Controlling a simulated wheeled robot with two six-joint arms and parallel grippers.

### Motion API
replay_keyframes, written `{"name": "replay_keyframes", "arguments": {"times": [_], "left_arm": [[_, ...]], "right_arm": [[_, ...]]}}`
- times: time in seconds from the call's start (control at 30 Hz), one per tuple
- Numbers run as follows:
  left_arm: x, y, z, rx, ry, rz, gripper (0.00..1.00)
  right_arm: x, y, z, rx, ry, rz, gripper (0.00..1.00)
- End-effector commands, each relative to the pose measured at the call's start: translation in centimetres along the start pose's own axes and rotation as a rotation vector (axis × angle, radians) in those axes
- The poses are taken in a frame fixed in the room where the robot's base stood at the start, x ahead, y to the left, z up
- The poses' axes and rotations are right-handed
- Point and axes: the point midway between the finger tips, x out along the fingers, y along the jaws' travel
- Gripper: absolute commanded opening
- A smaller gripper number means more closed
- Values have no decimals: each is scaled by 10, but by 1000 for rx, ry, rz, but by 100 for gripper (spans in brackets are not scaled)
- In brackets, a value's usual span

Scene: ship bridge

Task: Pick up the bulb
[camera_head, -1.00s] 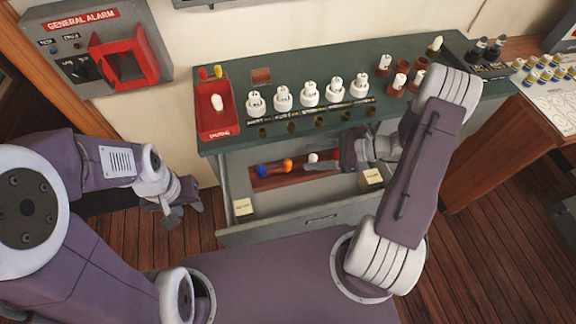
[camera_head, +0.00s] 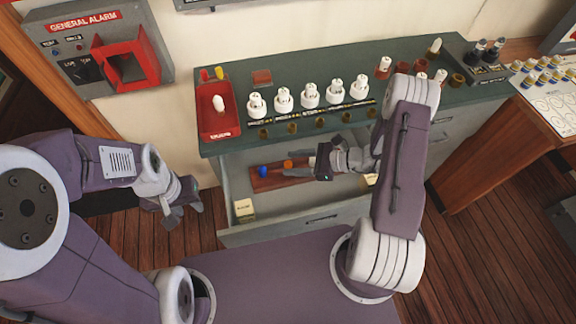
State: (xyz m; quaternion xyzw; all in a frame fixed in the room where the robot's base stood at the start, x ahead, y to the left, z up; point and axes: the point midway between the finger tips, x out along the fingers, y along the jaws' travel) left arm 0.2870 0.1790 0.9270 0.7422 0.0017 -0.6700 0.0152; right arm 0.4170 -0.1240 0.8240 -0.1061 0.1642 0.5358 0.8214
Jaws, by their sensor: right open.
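The drawer (camera_head: 285,213) is pulled open below the green counter. A brown tray (camera_head: 264,184) lies in it, with a blue bulb (camera_head: 262,170) and an orange bulb (camera_head: 288,164) showing. My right gripper (camera_head: 298,170) is open over the tray, close to the right of the orange bulb. I cannot tell whether it touches a bulb. The gripper and arm hide the right part of the tray. My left gripper (camera_head: 180,210) hangs open and empty left of the drawer. A white bulb (camera_head: 218,103) lies in the red box (camera_head: 214,134) on the counter.
White sockets (camera_head: 310,96) stand in a row on the green counter (camera_head: 225,80), whose edge overhangs the drawer's back. Brown cups (camera_head: 457,80) and a bulb (camera_head: 434,46) stand further right. The general alarm box (camera_head: 95,45) is on the wall at the left.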

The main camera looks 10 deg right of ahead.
Motion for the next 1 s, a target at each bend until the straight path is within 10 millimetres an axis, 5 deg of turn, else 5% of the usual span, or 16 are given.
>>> {"name": "replay_keyframes", "arguments": {"times": [0.2, 0.4, 0.77, 1.0], "left_arm": [[0, 0, 0, 0, 0, 0, 36], [0, 0, 0, 0, 0, 0, 36], [0, 0, 0, 0, 0, 0, 36], [-3, 0, 0, 0, 0, 0, 36]], "right_arm": [[2, 0, 0, -1, 0, 0, 51], [1, 0, 0, -1, 1, 0, 0], [-1, -1, 5, -3, 1, -1, 0], [-16, -1, 40, -5, 1, -2, 0]]}}
